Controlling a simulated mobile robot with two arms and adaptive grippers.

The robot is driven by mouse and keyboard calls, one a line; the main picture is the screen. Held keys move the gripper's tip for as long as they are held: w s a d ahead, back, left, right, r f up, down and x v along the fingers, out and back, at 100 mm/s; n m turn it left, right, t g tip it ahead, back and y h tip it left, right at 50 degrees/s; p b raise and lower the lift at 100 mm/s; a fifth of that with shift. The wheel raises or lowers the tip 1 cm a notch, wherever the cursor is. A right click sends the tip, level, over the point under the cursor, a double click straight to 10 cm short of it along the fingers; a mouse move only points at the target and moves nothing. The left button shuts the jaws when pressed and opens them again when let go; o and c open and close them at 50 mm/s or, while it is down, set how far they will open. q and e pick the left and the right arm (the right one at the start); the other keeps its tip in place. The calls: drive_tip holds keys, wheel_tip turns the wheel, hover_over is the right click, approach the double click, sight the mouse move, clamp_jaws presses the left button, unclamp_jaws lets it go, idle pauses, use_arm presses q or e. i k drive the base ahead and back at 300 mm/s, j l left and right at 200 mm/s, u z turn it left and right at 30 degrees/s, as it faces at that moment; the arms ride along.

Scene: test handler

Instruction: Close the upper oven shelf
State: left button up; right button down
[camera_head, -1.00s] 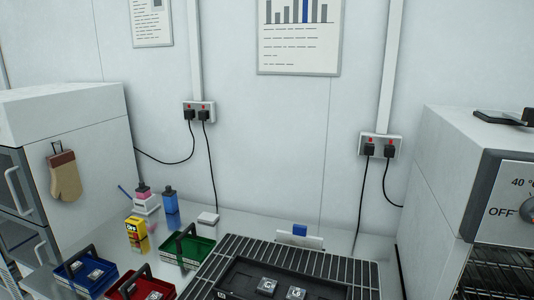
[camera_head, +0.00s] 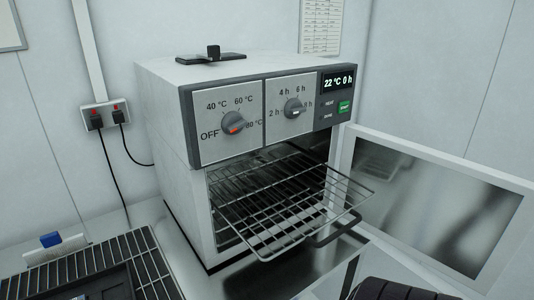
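The oven (camera_head: 170,120) stands in the middle of the view with its door (camera_head: 440,190) swung open to the right. The upper oven shelf (camera_head: 285,200), a wire rack with a dark front handle (camera_head: 338,228), is pulled out and sticks forward from the opening. No load shows on it. Below it the oven's inside is partly hidden by the rack. Neither of my grippers is in view. A dark rounded part at the bottom right edge may belong to my own arm.
A dark wire rack (camera_head: 150,262) with a black tray (camera_head: 95,284) lies on the bench to the left. A black flat object (camera_head: 211,58) lies on the oven top. The open door fills the space at the right. Wall sockets (camera_head: 105,115) with cables are behind.

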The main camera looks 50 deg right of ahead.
sight(329, 239)
drive_tip(key=z, duration=2.1)
drive_tip(key=i+j+u, duration=0.1)
drive_tip(key=u, duration=0.15)
drive_tip(key=j, duration=0.1)
